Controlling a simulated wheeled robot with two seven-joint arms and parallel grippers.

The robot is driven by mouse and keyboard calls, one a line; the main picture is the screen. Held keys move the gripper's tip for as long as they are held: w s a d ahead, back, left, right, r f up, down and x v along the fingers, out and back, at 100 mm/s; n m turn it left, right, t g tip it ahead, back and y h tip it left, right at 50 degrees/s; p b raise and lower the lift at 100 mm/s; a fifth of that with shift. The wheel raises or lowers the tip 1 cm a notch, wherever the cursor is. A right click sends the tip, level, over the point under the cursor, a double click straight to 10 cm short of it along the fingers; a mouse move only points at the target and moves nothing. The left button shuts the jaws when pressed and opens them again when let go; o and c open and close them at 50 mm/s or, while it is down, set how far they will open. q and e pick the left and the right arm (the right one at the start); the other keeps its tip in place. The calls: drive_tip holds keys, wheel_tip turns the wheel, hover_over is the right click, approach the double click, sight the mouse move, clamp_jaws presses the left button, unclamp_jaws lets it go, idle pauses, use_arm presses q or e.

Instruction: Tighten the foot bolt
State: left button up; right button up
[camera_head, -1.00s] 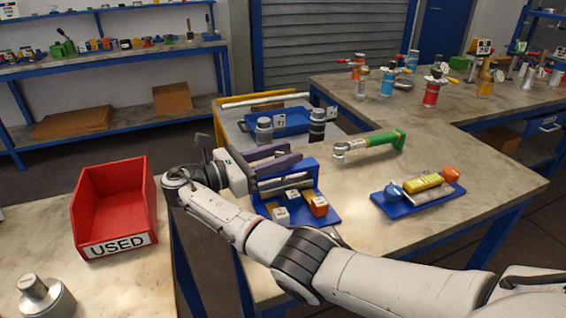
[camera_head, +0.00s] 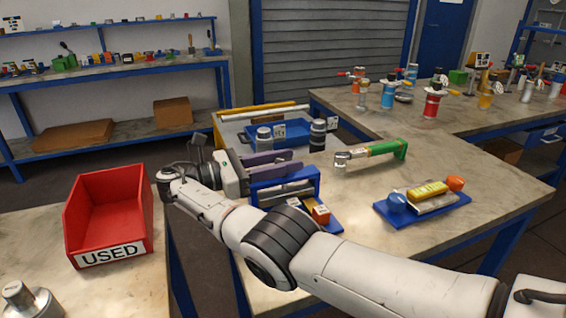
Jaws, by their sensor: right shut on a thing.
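My right gripper (camera_head: 296,161) reaches in from the right, its purple-grey fingers level over the blue rack (camera_head: 314,186) on the middle table. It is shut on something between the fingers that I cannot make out. A pale bar lies in the rack just below the fingers. I cannot pick out the foot bolt in this view. My left gripper is not in view.
A red bin marked USED (camera_head: 108,215) and a grey metal piece (camera_head: 30,300) stand on the left table. A blue tray (camera_head: 452,204) with coloured parts lies right of the rack. The table around the wrench is clear.

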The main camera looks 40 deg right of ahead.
sight(285, 160)
drive_tip(key=shift+d, duration=0.15)
drive_tip(key=o, duration=1)
drive_tip(key=shift+s+d, duration=0.1)
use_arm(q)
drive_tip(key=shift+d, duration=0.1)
use_arm(e)
drive_tip(key=shift+o, duration=0.2)
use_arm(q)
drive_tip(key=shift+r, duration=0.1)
use_arm(e)
drive_tip(key=shift+r, duration=0.1)
drive_tip(key=shift+r+p, duration=0.3)
drive_tip(key=shift+p, duration=0.05)
wheel_tip(285, 160, up, 8)
drive_tip(key=p, duration=0.6)
drive_tip(key=shift+r, duration=0.55)
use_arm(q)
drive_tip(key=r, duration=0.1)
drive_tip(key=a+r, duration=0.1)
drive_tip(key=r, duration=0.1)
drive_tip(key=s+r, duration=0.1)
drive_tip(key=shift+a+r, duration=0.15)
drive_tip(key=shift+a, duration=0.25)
